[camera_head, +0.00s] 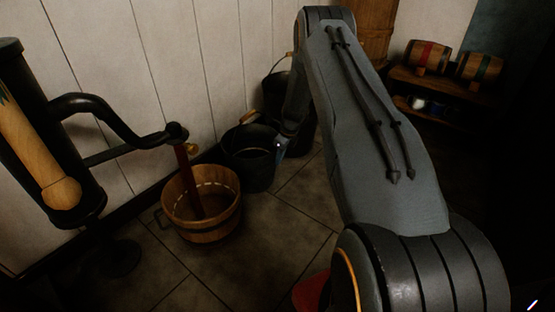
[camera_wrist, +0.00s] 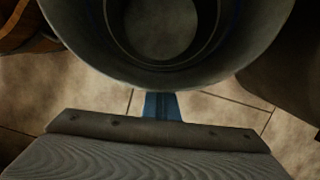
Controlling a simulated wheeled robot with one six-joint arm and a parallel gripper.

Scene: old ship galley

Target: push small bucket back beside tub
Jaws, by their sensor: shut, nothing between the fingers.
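The small bucket (camera_head: 262,176) is dark and open-topped. It stands upright on the floor just behind and right of the wooden tub (camera_head: 212,231), close to the white wall. My gripper (camera_head: 281,147) is shut and empty at the bucket's right side. In the wrist view the bucket's round rim (camera_wrist: 165,78) fills the top, and my blue fingertips (camera_wrist: 162,106) meet its near edge from below. I cannot tell whether they touch it. The tub's wooden side shows at the top left of the wrist view (camera_wrist: 22,28).
A larger dark bucket (camera_head: 272,93) stands behind the small one by the wall, partly hidden by my arm. A black pump (camera_head: 72,165) with a curved spout stands at left. Small barrels (camera_head: 428,57) sit on a wooden shelf at right.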

